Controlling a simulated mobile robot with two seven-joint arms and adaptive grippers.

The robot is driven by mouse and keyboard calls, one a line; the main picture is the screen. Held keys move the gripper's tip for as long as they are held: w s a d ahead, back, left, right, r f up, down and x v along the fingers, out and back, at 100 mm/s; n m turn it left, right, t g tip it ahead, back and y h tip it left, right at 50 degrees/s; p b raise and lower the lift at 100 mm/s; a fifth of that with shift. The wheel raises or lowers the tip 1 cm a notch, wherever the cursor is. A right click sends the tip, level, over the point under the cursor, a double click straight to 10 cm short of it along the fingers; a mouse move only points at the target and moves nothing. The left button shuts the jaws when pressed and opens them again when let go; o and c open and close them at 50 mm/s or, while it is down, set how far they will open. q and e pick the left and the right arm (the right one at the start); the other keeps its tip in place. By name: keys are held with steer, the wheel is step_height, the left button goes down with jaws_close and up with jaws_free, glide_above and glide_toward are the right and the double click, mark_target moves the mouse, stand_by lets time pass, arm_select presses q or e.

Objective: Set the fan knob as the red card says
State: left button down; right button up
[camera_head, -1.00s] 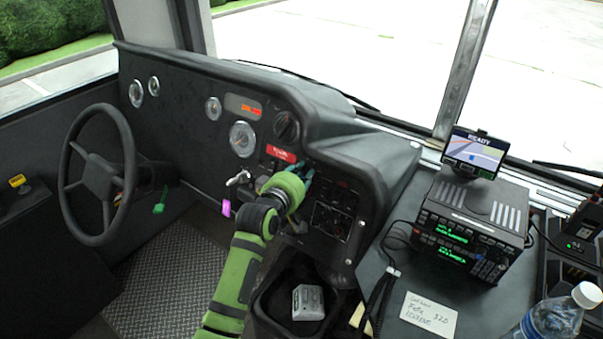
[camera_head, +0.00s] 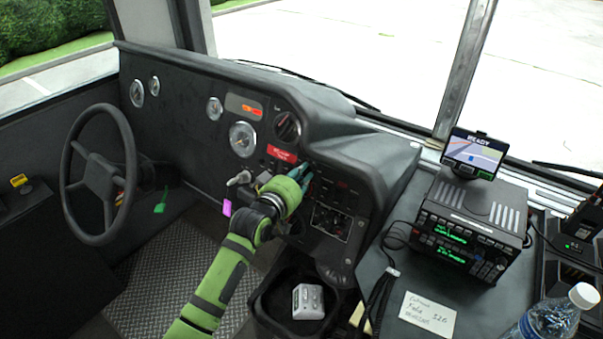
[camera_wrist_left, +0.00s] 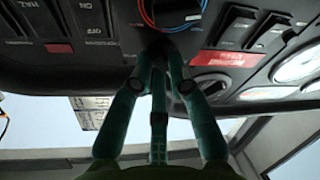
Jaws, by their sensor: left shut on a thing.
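The red card (camera_head: 282,153) is on the dashboard below a large dark round knob (camera_head: 287,126); its writing is too small to read. It also shows in the left wrist view (camera_wrist_left: 228,59), right of the fingers. I cannot tell for sure which knob is the fan knob. My left gripper (camera_head: 307,172) is at the panel, right of and a little below the card. In the left wrist view its teal fingers (camera_wrist_left: 158,50) come together on a dark thing mostly hidden by the fingertips. A knob with a red and blue arc (camera_wrist_left: 172,14) is beside them. My right gripper is not in view.
Rocker switches (camera_wrist_left: 236,24) flank the fingers. A key with a purple tag (camera_head: 227,208) hangs left of my wrist. The steering wheel (camera_head: 97,175) is at left. A radio (camera_head: 470,232), a note (camera_head: 428,313) and a bottle (camera_head: 549,322) are at right.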

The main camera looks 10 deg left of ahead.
arm_select(q)
steer(key=shift+a+f+m+h, duration=0.1)
steer(key=shift+m+h, duration=0.5)
steer(key=shift+m, duration=1.6)
steer(key=c, duration=1.2)
jaws_free()
steer(key=shift+s, duration=0.1)
steer(key=shift+s+a, duration=0.1)
steer(key=shift+s, duration=0.15)
steer(key=v, duration=1.1)
steer(key=shift+s+a, duration=0.1)
